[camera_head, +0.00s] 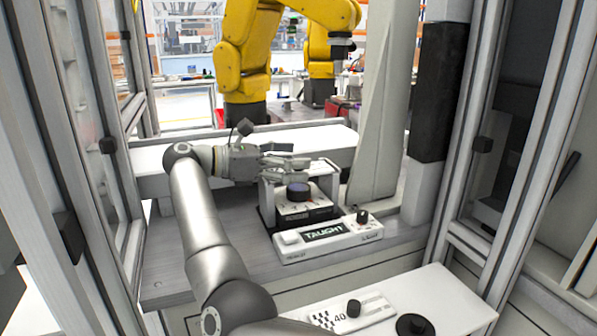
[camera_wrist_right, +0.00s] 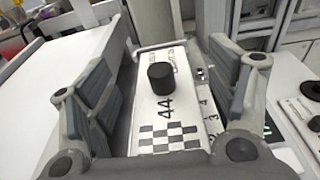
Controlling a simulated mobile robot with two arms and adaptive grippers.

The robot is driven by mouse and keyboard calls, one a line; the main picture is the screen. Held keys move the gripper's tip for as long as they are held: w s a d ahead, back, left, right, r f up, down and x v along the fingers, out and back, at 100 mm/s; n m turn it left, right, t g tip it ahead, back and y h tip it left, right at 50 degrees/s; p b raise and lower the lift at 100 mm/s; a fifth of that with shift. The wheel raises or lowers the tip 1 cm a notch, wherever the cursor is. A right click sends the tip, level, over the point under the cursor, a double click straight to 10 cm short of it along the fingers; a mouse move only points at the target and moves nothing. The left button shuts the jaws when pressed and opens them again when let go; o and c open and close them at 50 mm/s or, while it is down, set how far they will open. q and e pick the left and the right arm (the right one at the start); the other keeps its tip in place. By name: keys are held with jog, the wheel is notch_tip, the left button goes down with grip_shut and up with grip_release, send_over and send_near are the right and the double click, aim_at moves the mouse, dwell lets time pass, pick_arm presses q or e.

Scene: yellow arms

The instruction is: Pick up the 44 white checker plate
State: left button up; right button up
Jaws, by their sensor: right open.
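The 44 white checker plate (camera_wrist_right: 184,110) lies between my open right gripper's fingers (camera_wrist_right: 165,85) in the right wrist view. It has a black upright knob (camera_wrist_right: 161,78), a printed 44 and a black-and-white checker patch at its near end. In the head view the plate (camera_head: 302,208) sits in a dark holder on the grey bench, partly covered by my gripper. My right gripper (camera_head: 298,170) is above it, with the fingers on either side of the knob and not visibly touching it. My left gripper is not in view.
A white box reading TAUGHT (camera_head: 326,240) stands just in front of the holder. Another checker plate marked 40 (camera_head: 340,318) with a black knob lies on the white front table. A dark frame post stands right, and yellow robot arms (camera_head: 245,55) are behind.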

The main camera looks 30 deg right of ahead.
jog(key=shift+x, duration=0.85)
jog(key=shift+c, duration=0.3)
